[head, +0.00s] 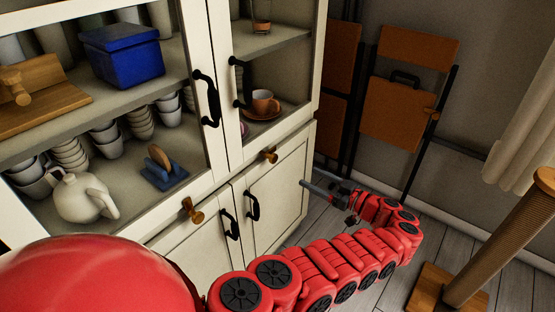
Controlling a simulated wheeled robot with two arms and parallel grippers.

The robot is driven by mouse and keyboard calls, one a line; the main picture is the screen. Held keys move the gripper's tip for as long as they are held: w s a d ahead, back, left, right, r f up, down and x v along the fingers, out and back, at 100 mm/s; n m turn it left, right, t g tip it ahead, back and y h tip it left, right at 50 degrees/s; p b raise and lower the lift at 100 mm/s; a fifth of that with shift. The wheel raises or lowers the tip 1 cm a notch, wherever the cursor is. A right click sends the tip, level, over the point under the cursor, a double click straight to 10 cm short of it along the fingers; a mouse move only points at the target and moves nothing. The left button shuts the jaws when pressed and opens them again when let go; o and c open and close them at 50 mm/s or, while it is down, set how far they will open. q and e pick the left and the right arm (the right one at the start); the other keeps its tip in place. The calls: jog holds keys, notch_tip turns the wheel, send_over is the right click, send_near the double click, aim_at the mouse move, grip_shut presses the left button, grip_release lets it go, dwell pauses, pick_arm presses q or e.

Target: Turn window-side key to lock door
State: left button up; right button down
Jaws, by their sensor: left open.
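A white cabinet (223,172) with glass upper doors and solid lower doors fills the left and middle. Two wooden knob-like pieces, which may be the keys, stick out between the upper and lower doors: one at the right, on the curtain side (269,156), and one further left (192,208). The lower doors look shut. My left gripper (322,194) is open and empty, to the right of the cabinet's edge and a little lower than the curtain-side knob, apart from it. Its grey finger points left toward the cabinet. My right gripper is out of view.
Black handles (252,204) stick out from the doors. Folded brown chairs (400,118) lean on the back wall. A wooden post on a square base (428,296) stands at the right, near a pale curtain (526,140). Grey plank floor shows between.

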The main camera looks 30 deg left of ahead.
aim_at(275, 159)
pick_arm(q)
jog(key=a, duration=0.9)
jog(key=w+a+p, duration=0.1)
jog(key=a, duration=0.4)
jog(key=shift+d, duration=0.1)
grip_shut()
